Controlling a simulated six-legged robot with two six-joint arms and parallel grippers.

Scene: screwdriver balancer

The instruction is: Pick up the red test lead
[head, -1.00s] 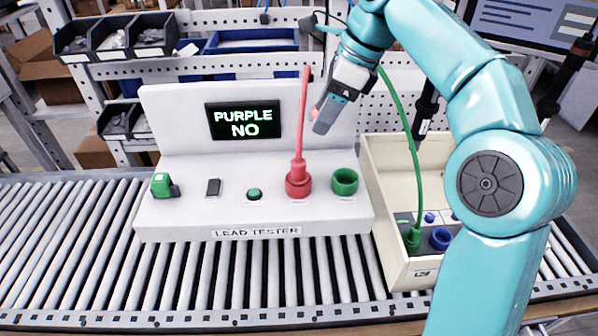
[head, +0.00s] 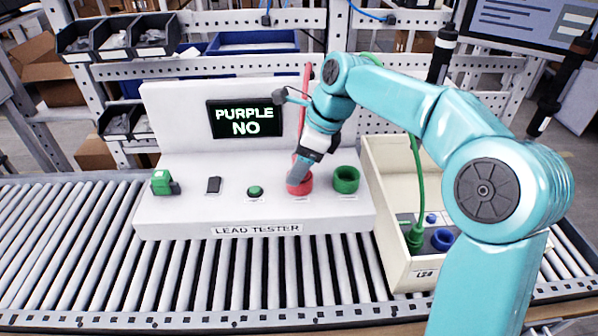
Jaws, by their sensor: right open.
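The red test lead (head: 307,88) stands upright on the white lead tester (head: 170,215), its lower end at the red socket (head: 300,188). My right gripper (head: 298,174) is down at the lead's lower part, just above the red socket. Its jaws are open, and the gripper and wrist hide most of the lead's lower half. I cannot tell whether the fingers touch the lead. The tester's screen (head: 245,118) reads "PURPLE NO". My left gripper is not in view.
A green socket (head: 345,180) sits right of the red one; a green button (head: 255,193) sits to its left. A roller conveyor (head: 70,240) runs underneath.

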